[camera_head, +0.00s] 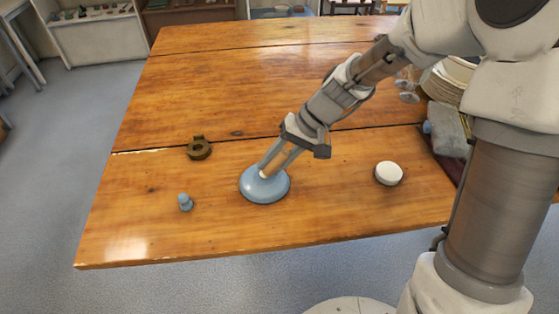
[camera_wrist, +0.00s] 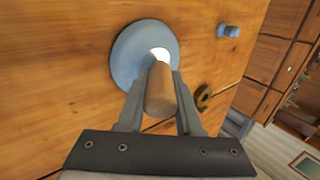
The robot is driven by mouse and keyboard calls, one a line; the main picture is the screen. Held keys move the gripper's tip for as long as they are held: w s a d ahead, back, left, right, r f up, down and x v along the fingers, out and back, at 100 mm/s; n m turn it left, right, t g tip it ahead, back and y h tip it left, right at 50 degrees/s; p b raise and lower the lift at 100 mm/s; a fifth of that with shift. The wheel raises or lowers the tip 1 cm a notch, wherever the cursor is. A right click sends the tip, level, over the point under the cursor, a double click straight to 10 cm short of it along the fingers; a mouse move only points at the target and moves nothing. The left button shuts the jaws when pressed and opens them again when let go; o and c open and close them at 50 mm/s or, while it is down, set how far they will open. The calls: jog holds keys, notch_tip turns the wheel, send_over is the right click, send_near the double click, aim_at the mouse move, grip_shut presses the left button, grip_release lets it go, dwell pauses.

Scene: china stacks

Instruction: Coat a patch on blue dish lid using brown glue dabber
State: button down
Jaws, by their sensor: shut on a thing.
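The blue dish lid (camera_head: 259,191) is a pale blue dome lying on the wooden table near the front middle. It also shows in the wrist view (camera_wrist: 129,57). My gripper (camera_head: 268,169) is over the lid, tilted down from the upper right. It is shut on the brown glue dabber (camera_wrist: 160,92), a tan-brown rod pointing at the lid. A white spot shows at the dabber's far end against the lid. I cannot tell whether it is the dabber's tip or glue on the lid, nor whether they touch.
A small blue knob-like piece (camera_head: 185,202) stands left of the lid. A dark olive ring-shaped piece (camera_head: 199,149) lies behind it. A round white-topped pot (camera_head: 388,173) stands to the right. Stacked plates (camera_head: 451,82) and grey cloth (camera_head: 449,135) are at the right edge.

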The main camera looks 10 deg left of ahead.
jog(key=shift+s+a, duration=0.2)
jog(key=shift+a, duration=0.55)
jog(key=shift+w+d, duration=0.2)
jog(key=shift+d, duration=0.55)
jog(key=shift+w+d, duration=0.15)
jog(key=shift+d, duration=0.6)
jog(key=shift+a, duration=0.1)
jog(key=shift+s+a, duration=0.2)
jog(key=shift+a, duration=0.5)
jog(key=shift+s+a, duration=0.15)
jog(key=shift+a, duration=0.55)
jog(key=shift+r, duration=0.1)
